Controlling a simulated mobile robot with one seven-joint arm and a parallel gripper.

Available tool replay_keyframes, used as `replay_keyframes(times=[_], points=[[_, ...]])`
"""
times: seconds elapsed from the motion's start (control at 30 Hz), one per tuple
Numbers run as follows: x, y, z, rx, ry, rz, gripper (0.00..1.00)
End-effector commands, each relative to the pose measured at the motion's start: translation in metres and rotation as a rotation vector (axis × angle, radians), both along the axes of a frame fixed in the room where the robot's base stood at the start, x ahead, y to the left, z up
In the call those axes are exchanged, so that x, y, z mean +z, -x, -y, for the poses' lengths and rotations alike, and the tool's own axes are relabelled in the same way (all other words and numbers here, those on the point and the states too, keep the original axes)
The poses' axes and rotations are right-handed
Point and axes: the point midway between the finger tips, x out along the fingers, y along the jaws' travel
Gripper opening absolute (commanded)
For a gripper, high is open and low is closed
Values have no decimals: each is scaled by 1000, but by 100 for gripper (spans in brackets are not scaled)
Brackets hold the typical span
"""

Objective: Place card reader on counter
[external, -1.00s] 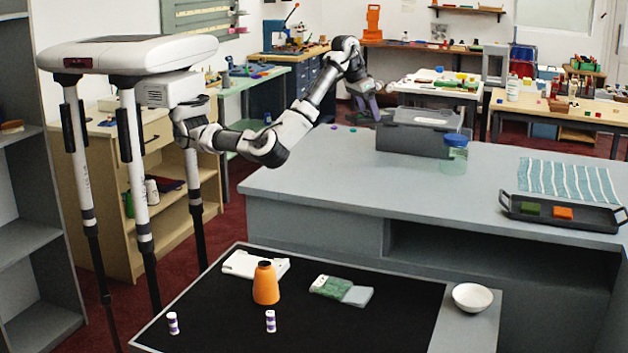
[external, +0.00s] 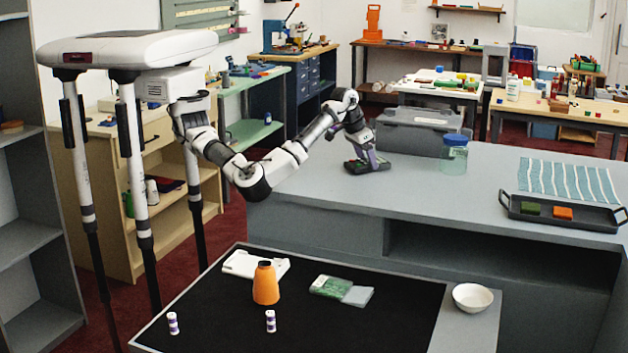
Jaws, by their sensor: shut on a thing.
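The card reader (external: 356,166) is a dark device with green and red patches on its face. My gripper (external: 368,158) points down with its purple-grey fingers shut on it. The card reader is low over the left part of the grey counter (external: 430,200), left of the grey bin. I cannot tell whether its underside touches the counter top. The fingers partly cover the card reader.
A striped cloth (external: 568,181) and a dark tray (external: 570,217) with green and orange pieces lie farther right. The counter's middle is clear.

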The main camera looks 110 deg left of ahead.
Motion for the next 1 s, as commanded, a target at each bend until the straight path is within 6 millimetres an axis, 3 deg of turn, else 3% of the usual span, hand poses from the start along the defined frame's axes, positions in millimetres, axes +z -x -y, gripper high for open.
replay_keyframes(times=[0.27,0.3,0.43,0.77,1.0], points=[[-3,0,0,0,-2,1,35],[-2,0,0,0,-1,0,71],[-2,0,0,0,0,0,88],[1,0,0,0,1,1,89],[31,9,8,-1,-2,4,89]])
